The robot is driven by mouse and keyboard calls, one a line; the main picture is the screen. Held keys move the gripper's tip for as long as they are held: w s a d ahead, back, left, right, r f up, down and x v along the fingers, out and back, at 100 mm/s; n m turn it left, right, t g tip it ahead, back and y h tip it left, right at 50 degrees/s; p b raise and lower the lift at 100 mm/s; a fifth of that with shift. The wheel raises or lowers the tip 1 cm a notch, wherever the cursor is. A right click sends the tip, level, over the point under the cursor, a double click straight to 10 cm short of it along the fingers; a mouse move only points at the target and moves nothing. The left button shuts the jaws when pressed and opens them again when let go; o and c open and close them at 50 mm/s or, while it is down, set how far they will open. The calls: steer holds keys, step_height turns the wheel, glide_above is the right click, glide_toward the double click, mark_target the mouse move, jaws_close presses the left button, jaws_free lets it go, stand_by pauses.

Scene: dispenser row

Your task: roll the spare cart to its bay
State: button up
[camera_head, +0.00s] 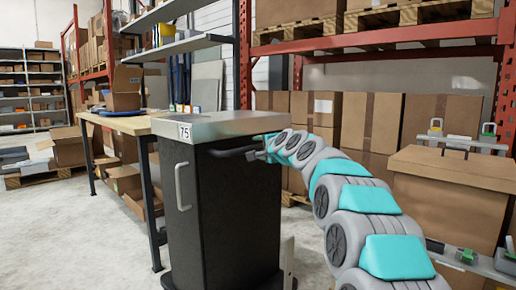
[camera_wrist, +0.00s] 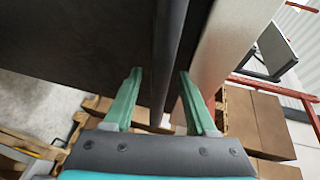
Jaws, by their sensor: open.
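The cart (camera_head: 224,215) is a black cabinet with a steel top, a "75" tag and a pale vertical handle on its door. It stands upright on the floor beside a workbench. A dark push bar (camera_head: 228,152) sticks out from its side just under the top. My gripper (camera_head: 258,152) is at the end of this bar. In the wrist view the open green fingers of my gripper (camera_wrist: 161,75) lie on either side of the dark bar (camera_wrist: 170,50). I cannot tell whether they touch it. I cannot make out a marked bay.
A wooden workbench (camera_head: 118,121) with a box on it stands left of the cart. Stacked cartons (camera_head: 372,122) and red racking (camera_head: 244,60) fill the back. A large carton (camera_head: 452,190) stands at right, near my arm. Bare floor shows at the left front (camera_head: 60,235).

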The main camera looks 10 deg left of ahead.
steer(key=shift+w+a, duration=0.2)
steer(key=shift+w, duration=0.1)
steer(key=shift+f, duration=0.1)
jaws_close()
stand_by(1.3)
